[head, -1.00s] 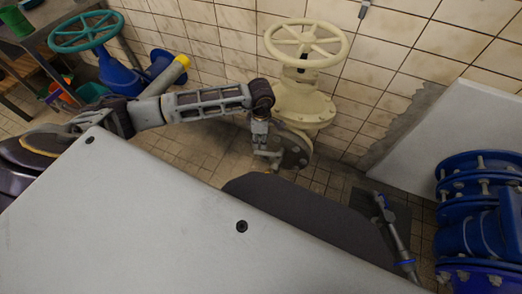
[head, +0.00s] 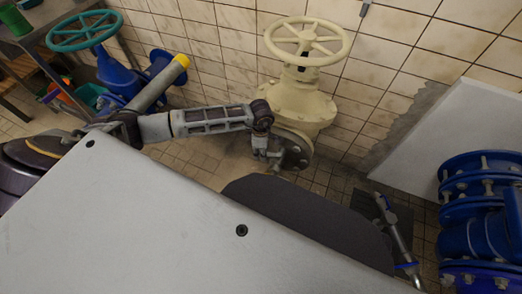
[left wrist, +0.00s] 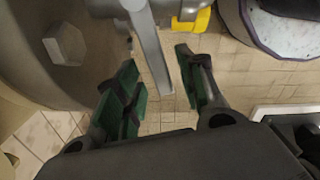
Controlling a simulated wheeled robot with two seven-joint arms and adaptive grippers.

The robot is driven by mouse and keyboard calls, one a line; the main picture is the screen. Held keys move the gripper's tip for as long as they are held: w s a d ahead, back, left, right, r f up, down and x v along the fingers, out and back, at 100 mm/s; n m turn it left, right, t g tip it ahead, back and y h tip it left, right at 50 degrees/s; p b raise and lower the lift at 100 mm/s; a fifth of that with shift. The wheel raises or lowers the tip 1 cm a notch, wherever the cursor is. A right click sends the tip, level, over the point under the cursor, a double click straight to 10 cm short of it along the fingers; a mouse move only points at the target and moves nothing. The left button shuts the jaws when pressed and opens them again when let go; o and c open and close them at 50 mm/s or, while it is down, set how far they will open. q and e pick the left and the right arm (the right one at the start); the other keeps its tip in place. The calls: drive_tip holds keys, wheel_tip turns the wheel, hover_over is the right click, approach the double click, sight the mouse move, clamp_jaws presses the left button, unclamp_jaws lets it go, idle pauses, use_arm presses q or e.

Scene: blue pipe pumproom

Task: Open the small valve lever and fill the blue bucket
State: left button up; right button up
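In the head view my left gripper (head: 268,160) is low in front of the flange of a cream valve, small and partly hidden. The left wrist view shows its two green-padded fingers (left wrist: 160,95) apart. A straight grey bar (left wrist: 152,50), which looks like the small lever, runs down into the gap between them; I see no clear contact. A yellow part (left wrist: 190,22) is just above the right finger. I cannot identify the blue bucket with certainty.
The cream valve (head: 305,85) with its handwheel stands against the tiled wall. Blue flanged pipework (head: 485,215) is at the right. A teal handwheel (head: 82,32) and a yellow-capped grey pipe (head: 165,82) are at the left. Tiled floor shows between them.

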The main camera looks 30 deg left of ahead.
use_arm(q)
clamp_jaws()
use_arm(e)
drive_tip(key=shift+d+f, duration=0.1)
use_arm(q)
drive_tip(key=shift+w, duration=0.1)
use_arm(e)
drive_tip(key=shift+f, duration=0.1)
